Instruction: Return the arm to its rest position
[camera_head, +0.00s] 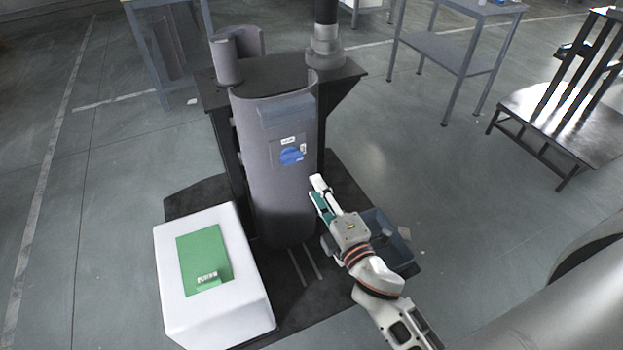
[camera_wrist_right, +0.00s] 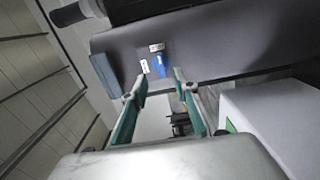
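My right arm comes in from the lower right in the head view. Its gripper (camera_head: 322,190) is in front of the lower right side of a grey curved column (camera_head: 270,170). In the right wrist view the two green fingers of the gripper (camera_wrist_right: 158,84) are apart, with nothing held between them. I cannot tell whether the fingertips touch the column. My left gripper is not in view.
A white box (camera_head: 240,300) with a green panel (camera_head: 203,260) stands left of the column. A blue-grey bin (camera_head: 398,252) sits beside and partly behind my right gripper. A dark low bench (camera_head: 560,125) is at the right. Open floor (camera_head: 460,200) lies between.

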